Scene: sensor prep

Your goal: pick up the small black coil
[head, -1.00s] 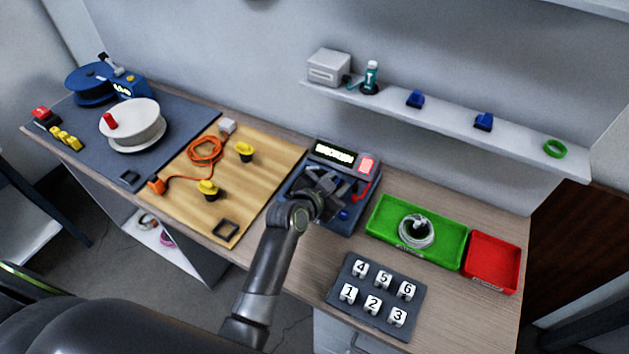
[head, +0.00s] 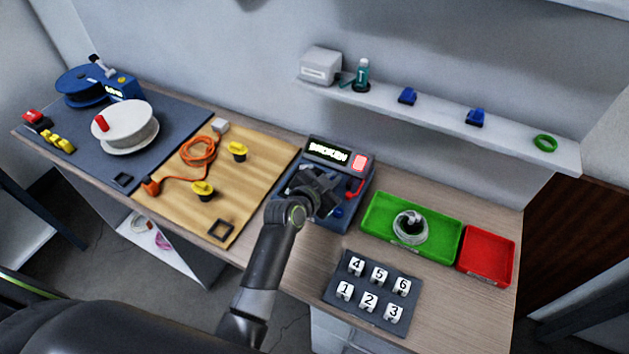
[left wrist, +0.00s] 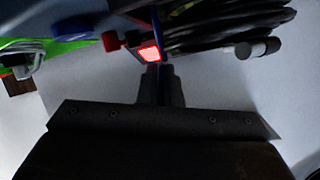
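My left gripper (head: 318,188) is over the tester (head: 352,192) in the head view. The tester is a dark blue box with a lit display reading BROKEN and a red light. In the left wrist view the left gripper's fingers (left wrist: 164,84) are close together, with a thin dark blue strip between them. The small black coil (left wrist: 222,22) lies at the fingertips and reaches right, with a black and pale plug end. The fingers look shut on it, though the contact is partly hidden. In the head view the coil merges with the dark gripper. My right gripper is not in view.
A green tray (head: 377,235) with a grey coil (head: 410,228) and a red tray (head: 487,253) stand right of the tester. A numbered rack (head: 385,318) is in front. A wooden board (head: 190,215) with an orange cable is left. A shelf (head: 430,110) hangs behind.

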